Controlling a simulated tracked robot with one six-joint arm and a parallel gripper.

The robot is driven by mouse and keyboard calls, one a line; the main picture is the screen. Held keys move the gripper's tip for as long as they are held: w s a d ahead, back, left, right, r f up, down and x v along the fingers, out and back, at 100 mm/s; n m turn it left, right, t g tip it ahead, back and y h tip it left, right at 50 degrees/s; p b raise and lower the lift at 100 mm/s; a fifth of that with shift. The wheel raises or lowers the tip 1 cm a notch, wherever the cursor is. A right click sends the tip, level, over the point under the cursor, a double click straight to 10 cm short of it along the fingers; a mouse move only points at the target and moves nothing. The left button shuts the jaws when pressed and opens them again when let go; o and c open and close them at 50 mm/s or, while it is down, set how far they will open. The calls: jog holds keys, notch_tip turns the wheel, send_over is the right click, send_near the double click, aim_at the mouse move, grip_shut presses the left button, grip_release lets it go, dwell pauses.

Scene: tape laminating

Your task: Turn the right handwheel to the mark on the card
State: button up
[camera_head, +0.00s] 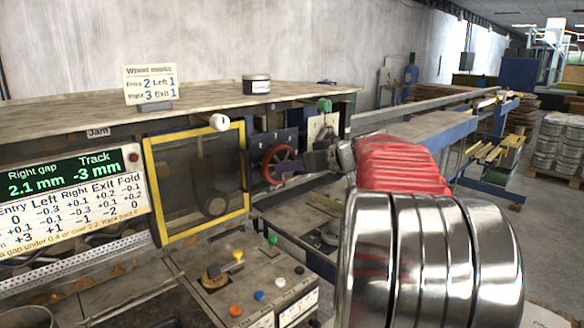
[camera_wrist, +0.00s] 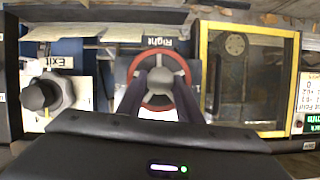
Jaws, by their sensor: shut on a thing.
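The right handwheel is a red-rimmed wheel (camera_head: 280,164) on a dark panel right of the yellow-framed window. In the wrist view it shows as a red ring (camera_wrist: 152,107) beside an upside-down "Right" label. My gripper (camera_wrist: 160,78) is shut on the wheel's grey middle, its two dark fingers reaching across the ring. In the head view my gripper (camera_head: 305,163) meets the wheel from the right, and part of the wheel is hidden. The card (camera_head: 148,85) on the top shelf reads Entry 2, Left 1, Right 3, Exit 1. The wheel's own marks are too small to read.
The green display (camera_head: 70,175) reads Right gap 2.1 mm, Track -3 mm, above a printed table of numbers. A yellow-framed window (camera_head: 150,190) is left of the wheel. A button panel (camera_head: 255,285) lies below. A grey knob (camera_wrist: 40,95) is beside the Exit label.

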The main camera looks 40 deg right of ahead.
jog(key=shift+d+f+m+t+y, duration=0.3)
jog(key=shift+m+y, duration=0.65)
jog(key=shift+m, duration=0.9)
jog(key=shift+d+m+t+y, duration=0.1)
jog(key=shift+m+t+y, duration=0.35)
jog(key=shift+m+y, duration=0.95)
jog(key=shift+d+f+m+t+y, duration=0.15)
jog(key=shift+m+t+y, duration=0.3)
jog(key=shift+m, duration=1.8)
jog(key=o, duration=0.8)
jog(key=shift+o, duration=1.2)
